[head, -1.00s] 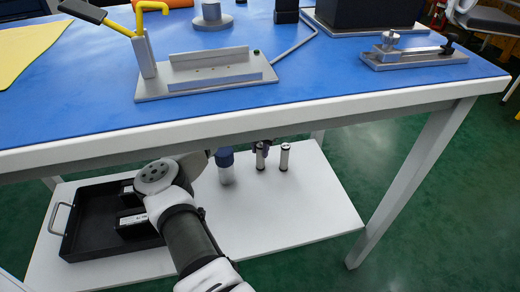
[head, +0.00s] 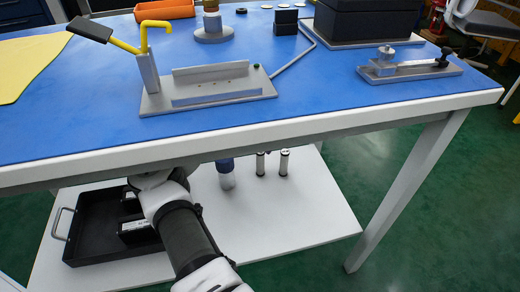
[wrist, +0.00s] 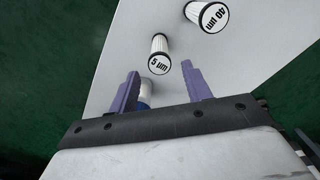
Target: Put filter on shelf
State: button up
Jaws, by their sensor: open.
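Two small pale cylindrical filters with dark ends stand upright on the white lower shelf (head: 300,210) under the table. In the head view they are the left filter (head: 260,164) and the right filter (head: 284,162). The wrist view shows their labelled ends: the 5 µm filter (wrist: 159,62) and the 40 µm filter (wrist: 213,17). My gripper (wrist: 160,70) is open, its purple fingers apart with the 5 µm filter seen between and beyond them. Nothing is held. In the head view the table edge hides my gripper.
A blue-capped container (head: 226,172) stands left of the filters, partly hidden. A black tray (head: 88,215) with dark boxes is at the shelf's left. The table (head: 330,100) overhangs, with a leg (head: 410,185) at right. The shelf's front right is clear.

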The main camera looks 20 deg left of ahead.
notch_tip(320, 180, up, 7)
jog(key=p, duration=0.1)
jog(key=shift+p, duration=0.35)
